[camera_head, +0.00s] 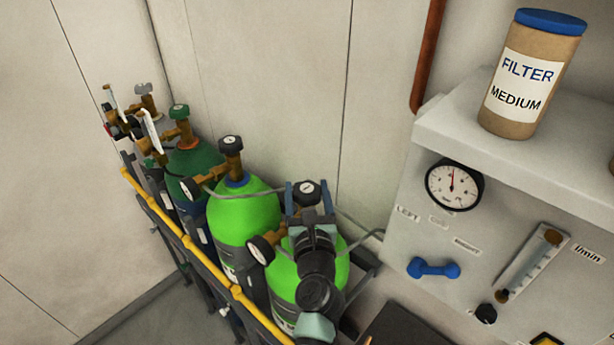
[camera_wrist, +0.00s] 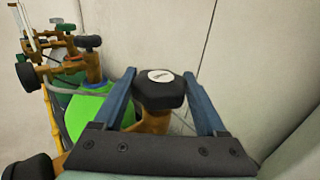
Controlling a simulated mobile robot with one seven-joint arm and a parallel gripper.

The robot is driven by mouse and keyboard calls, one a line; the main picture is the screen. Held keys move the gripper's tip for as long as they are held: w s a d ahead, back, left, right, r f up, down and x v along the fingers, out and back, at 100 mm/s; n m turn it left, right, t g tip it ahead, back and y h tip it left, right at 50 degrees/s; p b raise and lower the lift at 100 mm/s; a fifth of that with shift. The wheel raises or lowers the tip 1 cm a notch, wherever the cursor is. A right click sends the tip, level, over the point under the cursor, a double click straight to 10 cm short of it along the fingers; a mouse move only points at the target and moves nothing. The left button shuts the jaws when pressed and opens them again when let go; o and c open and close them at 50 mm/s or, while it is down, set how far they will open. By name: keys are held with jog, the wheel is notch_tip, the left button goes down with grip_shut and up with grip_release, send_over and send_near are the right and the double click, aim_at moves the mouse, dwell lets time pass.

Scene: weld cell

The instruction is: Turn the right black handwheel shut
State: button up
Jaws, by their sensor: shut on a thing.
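The right black handwheel (camera_head: 307,188) tops the valve of the nearest bright green cylinder (camera_head: 338,268). It has a pale round label on top. In the wrist view the handwheel (camera_wrist: 160,88) sits between my two blue fingers. My gripper (camera_head: 308,190) is shut on it, one finger on each side, coming from the front. My wrist hides much of the valve and the cylinder's front. Another black handwheel (camera_head: 230,145) stands on the bright green cylinder to the left, apart from my gripper.
A yellow rail (camera_head: 195,257) runs along the front of the cylinder rack. A brass gauge (camera_head: 261,250) sits left of my wrist. Darker cylinders with valves (camera_head: 180,112) stand farther left. A grey panel (camera_head: 400,240) with a dial is on the right. The wall is close behind.

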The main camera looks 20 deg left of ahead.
aim_at(307, 188)
jog(key=shift+a+r+m+t+h+p, duration=0.15)
jog(key=shift+m+t+h+p, duration=0.55)
jog(key=shift+m+h+p, duration=0.75)
jog(key=shift+h+p, duration=0.5)
jog(key=shift+h, duration=0.45)
jog(key=shift+m+t+h+b, duration=0.3)
jog(key=shift+m+h, duration=1.45)
jog(key=shift+h, duration=0.75)
jog(key=o, duration=1.3)
notch_tip(307, 188, up, 10)
jog(key=shift+f+p, duration=0.1)
jog(key=shift+p, duration=0.65)
